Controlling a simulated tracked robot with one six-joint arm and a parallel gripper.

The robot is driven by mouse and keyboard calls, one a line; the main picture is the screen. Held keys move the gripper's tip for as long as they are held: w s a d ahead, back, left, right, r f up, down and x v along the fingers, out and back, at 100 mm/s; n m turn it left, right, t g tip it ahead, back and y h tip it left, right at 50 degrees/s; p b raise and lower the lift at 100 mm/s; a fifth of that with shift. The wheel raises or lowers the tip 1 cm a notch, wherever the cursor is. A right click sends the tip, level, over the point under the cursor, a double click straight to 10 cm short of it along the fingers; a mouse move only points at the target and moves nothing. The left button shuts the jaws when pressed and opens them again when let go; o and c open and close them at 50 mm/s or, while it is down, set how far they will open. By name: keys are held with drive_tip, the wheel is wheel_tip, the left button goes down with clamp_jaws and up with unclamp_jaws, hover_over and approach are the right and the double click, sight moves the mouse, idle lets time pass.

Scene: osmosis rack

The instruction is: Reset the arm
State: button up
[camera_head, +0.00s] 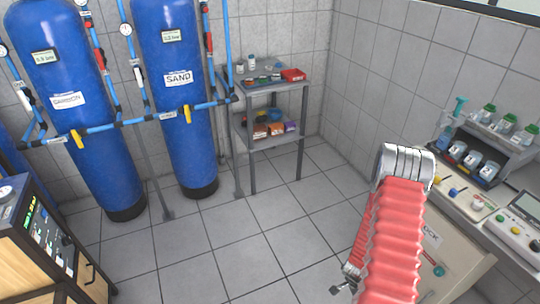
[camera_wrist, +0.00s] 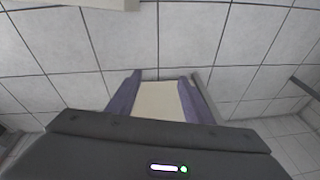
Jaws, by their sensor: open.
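My gripper (camera_wrist: 160,82) shows in the wrist view with two purple fingers set apart, and it is open. A plain cream surface lies between the fingers; I cannot tell what it is. Beyond the fingertips is grey tile. In the head view my arm (camera_head: 395,240), in a red ribbed sleeve with a silver joint at its top, rises at the lower right in front of a cream cabinet (camera_head: 455,245). The gripper's fingers cannot be made out in the head view.
Blue tanks labelled CARBON (camera_head: 65,100) and SAND (camera_head: 178,77) stand at the left with blue pipes. A grey shelf (camera_head: 268,83) holds small items. A bench rack (camera_head: 485,140) with bottles stands at the right. A control box (camera_head: 45,235) is lower left. The middle floor is clear.

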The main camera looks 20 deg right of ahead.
drive_tip(key=w+a+r+n+y, duration=0.2)
drive_tip(key=a+r+n, duration=0.35)
drive_tip(key=r, duration=0.65)
drive_tip(key=w+a+r+n+y, duration=0.1)
drive_tip(key=a+r+n, duration=0.3)
drive_tip(key=a+r, duration=0.55)
drive_tip(key=s+a+r+n+t, duration=0.1)
drive_tip(key=s+a+r+n, duration=0.1)
drive_tip(key=r, duration=0.9)
drive_tip(key=s+a+r+n+t, duration=0.2)
drive_tip(key=a+r, duration=0.4)
drive_tip(key=r, duration=0.6)
drive_tip(key=s+a+r+n+t, duration=0.1)
drive_tip(key=s+a+r+n, duration=0.3)
drive_tip(key=r, duration=0.7)
drive_tip(key=shift+s+a+r+h, duration=0.15)
drive_tip(key=shift+s+a+h, duration=0.15)
drive_tip(key=shift+s+a, duration=0.25)
drive_tip(key=shift+s+d+n, duration=0.1)
drive_tip(key=shift+n, duration=0.15)
drive_tip(key=c, duration=0.3)
drive_tip(key=shift+d, duration=0.15)
drive_tip(key=shift+c, duration=0.4)
